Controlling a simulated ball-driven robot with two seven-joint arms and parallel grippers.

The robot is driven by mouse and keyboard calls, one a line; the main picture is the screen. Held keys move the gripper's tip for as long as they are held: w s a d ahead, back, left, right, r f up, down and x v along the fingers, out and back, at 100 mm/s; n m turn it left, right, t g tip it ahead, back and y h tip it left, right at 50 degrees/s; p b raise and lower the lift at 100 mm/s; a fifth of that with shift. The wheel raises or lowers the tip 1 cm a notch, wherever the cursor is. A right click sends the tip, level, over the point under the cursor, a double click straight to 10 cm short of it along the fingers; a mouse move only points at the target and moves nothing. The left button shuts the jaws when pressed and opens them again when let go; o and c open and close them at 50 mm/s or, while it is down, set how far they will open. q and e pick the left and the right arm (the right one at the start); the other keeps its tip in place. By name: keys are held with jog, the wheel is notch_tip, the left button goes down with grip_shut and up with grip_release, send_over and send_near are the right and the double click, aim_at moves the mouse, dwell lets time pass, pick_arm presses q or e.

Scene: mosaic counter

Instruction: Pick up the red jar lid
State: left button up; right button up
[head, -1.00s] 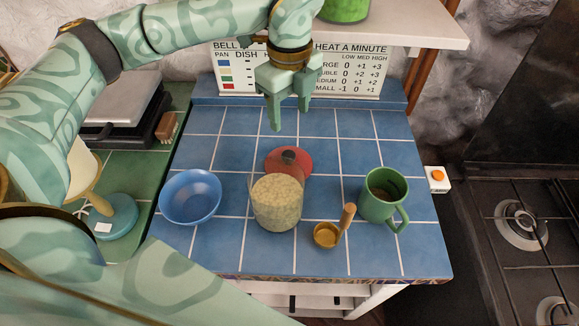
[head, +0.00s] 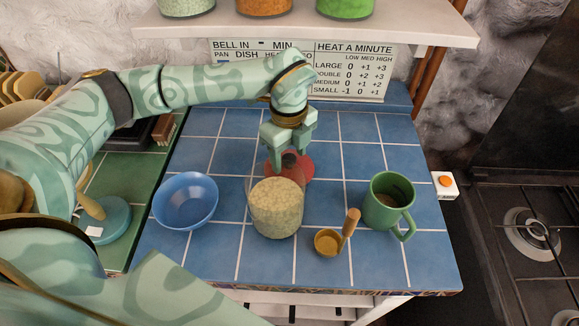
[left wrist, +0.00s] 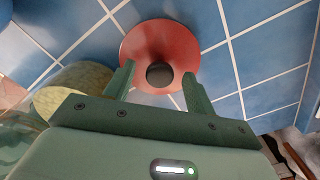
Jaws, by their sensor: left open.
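The red jar lid (head: 303,172) lies on the blue tiled counter, behind the glass jar, with a dark round knob (head: 289,159) on top. My left gripper (head: 289,168) is open just above the lid and partly covers it in the head view. In the left wrist view the lid (left wrist: 150,40) lies beyond the fingertips, and its dark knob (left wrist: 159,75) sits between the lines of the two open fingers (left wrist: 155,82). Nothing is held. I cannot tell whether the fingers touch the lid. My right gripper is not in view.
The jar of pale grains (head: 276,208) stands right in front of the lid. A blue bowl (head: 186,201) is at left, a brass scoop (head: 328,243) and green mug (head: 388,203) at right. A shelf (head: 420,28) with jars overhangs the back. Tiles right of the lid are free.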

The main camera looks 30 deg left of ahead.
pick_arm(q)
jog(key=c, duration=1.1)
